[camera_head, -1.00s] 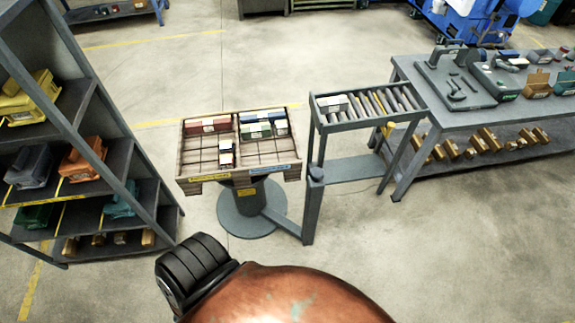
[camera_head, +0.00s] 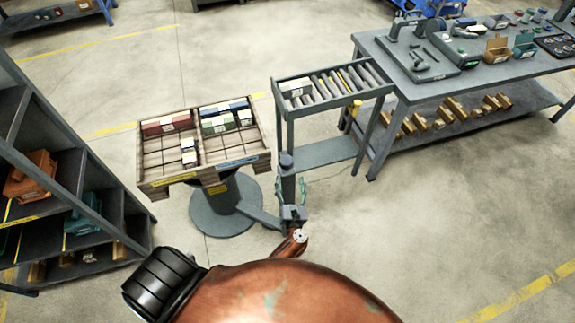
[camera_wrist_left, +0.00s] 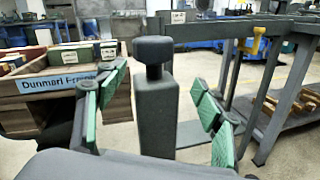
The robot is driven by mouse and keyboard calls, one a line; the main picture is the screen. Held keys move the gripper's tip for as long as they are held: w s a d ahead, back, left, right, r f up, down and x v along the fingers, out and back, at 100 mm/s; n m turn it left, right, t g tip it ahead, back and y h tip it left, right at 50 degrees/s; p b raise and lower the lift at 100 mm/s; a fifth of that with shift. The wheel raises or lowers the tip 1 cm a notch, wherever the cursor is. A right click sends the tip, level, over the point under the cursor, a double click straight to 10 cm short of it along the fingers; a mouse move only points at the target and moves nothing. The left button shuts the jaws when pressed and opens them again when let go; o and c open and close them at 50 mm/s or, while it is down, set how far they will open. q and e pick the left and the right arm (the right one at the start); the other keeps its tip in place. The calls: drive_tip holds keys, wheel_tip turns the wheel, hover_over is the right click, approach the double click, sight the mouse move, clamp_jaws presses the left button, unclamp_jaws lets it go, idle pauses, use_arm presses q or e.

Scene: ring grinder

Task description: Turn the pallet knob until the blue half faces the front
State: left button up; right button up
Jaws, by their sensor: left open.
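The pallet (camera_head: 150,187) sits on a round pedestal (camera_head: 228,212), with a yellow label on the left of its front edge and a blue label (camera_head: 243,163) on the right. The dark pallet knob (camera_head: 286,160) tops a grey post beside the pallet. In the left wrist view the knob (camera_wrist_left: 153,48) stands upright ahead, and the blue label (camera_wrist_left: 62,83) shows at left. My left gripper (camera_head: 290,184) is open at the post, below the knob. In the wrist view its green-padded fingers (camera_wrist_left: 158,82) appear on either side of the post, seemingly apart from it. My right gripper is not in view.
A roller stand (camera_head: 283,100) rises just behind the post, carrying a grey box. A workbench (camera_head: 405,92) with tools is at the right. A shelf (camera_head: 75,160) with bins stands at left. The floor at right front is clear.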

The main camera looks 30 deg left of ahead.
sight(288, 169)
use_arm(q)
drive_tip(key=n, duration=0.1)
drive_tip(key=r+n, duration=0.1)
drive_tip(key=shift+a+r+n+g+y, duration=0.15)
drive_tip(key=shift+r+n+g+y, duration=0.15)
drive_tip(key=shift+n, duration=0.1)
drive_tip(key=shift+w+a+r+n, duration=0.15)
drive_tip(key=shift+r+n, duration=0.1)
drive_tip(key=shift+n, duration=0.25)
drive_tip(key=x, duration=0.6)
drive_tip(key=shift+w+a, duration=0.2)
drive_tip(key=shift+a, duration=0.05)
drive_tip(key=shift+w+a, duration=0.3)
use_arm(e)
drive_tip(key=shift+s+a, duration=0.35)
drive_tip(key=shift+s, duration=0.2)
use_arm(q)
drive_tip(key=shift+c, duration=0.2)
drive_tip(key=c, duration=1.2)
drive_tip(key=shift+o, duration=0.2)
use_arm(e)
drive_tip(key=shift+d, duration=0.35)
